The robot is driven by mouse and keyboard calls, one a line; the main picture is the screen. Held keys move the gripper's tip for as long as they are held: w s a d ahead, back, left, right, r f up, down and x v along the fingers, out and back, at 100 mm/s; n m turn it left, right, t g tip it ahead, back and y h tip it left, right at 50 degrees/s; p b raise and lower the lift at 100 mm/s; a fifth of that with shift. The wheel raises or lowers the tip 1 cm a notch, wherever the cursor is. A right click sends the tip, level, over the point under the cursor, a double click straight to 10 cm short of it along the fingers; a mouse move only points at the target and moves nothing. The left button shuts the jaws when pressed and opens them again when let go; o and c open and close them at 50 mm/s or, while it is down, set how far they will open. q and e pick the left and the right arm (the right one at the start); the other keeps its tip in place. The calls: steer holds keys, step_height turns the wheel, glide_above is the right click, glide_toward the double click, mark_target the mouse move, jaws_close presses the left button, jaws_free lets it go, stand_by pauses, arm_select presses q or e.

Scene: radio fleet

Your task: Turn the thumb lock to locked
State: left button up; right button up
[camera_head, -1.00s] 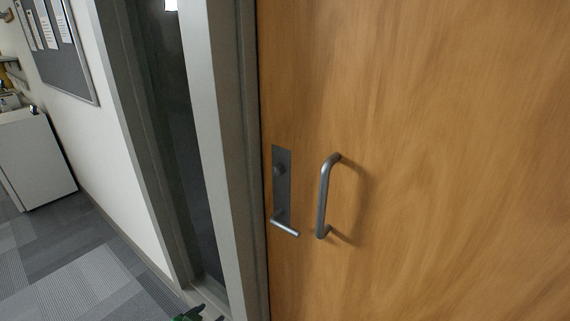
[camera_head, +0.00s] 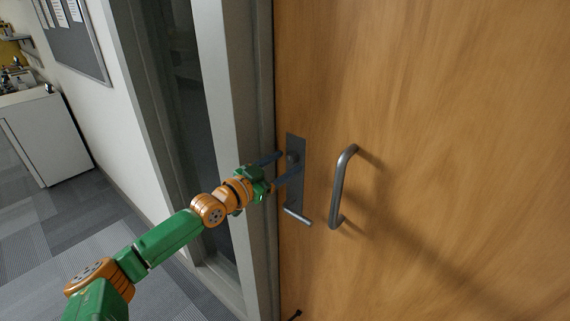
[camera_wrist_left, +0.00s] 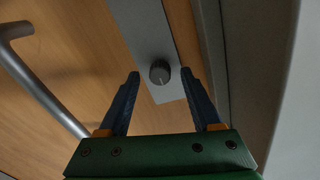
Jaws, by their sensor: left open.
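The thumb lock (camera_head: 292,157) is a small dark round knob on a grey metal plate (camera_head: 296,187) near the left edge of the wooden door (camera_head: 430,90). In the left wrist view the knob (camera_wrist_left: 160,72) has a light mark on its lower face and lies between the two finger tips, slightly beyond them. My left gripper (camera_head: 285,164) is open, with one finger to each side of the knob in the picture. I cannot tell whether either finger touches it. My right gripper is not in view.
A vertical pull handle (camera_head: 342,187) stands out from the door to the right. The grey door frame (camera_head: 250,80) is close on the left. A white cabinet (camera_head: 45,137) stands farther left.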

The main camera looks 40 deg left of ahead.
arm_select(q)
steer(key=shift+w, duration=0.35)
jaws_close()
